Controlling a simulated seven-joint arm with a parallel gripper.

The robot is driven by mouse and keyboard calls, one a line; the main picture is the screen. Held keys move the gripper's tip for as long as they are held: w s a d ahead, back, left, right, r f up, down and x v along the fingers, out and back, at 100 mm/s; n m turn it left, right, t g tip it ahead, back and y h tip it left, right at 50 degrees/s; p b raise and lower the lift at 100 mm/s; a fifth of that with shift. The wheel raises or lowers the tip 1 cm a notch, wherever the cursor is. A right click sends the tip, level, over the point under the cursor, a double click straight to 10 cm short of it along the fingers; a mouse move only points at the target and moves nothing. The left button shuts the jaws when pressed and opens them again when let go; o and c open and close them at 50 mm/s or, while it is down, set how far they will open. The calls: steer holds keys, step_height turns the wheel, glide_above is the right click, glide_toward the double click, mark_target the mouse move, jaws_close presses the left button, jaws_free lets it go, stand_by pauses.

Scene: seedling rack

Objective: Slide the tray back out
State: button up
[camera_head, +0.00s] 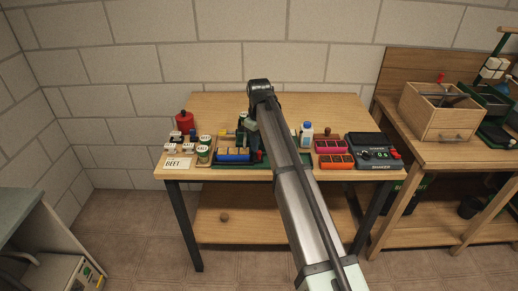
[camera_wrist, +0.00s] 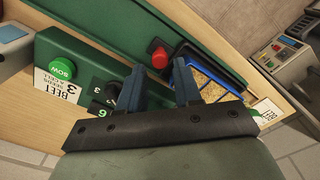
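The seedling tray (camera_head: 232,155) is blue with tan cells and lies near the front edge of the wooden table. In the wrist view the tray (camera_wrist: 213,90) is at right of centre, partly hidden behind my right finger. My gripper (camera_wrist: 160,68) has two blue fingers, which stand apart with nothing visible held between them. A red knob (camera_wrist: 158,55) shows just beyond the gap. The green seeder housing (camera_wrist: 75,55) with a round SOW button (camera_wrist: 61,68) is at left. I cannot tell whether the right finger touches the tray. The head view mostly hides my gripper.
A red canister (camera_head: 185,122) and small labelled pots stand at left behind a BEET card (camera_head: 179,163). A white bottle (camera_head: 306,133), red-orange trays (camera_head: 335,160) and a grey device (camera_head: 372,152) stand at right. The table's back is clear.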

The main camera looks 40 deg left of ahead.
steer(key=shift+f, duration=1.45)
steer(key=shift+c, duration=0.2)
jaws_close()
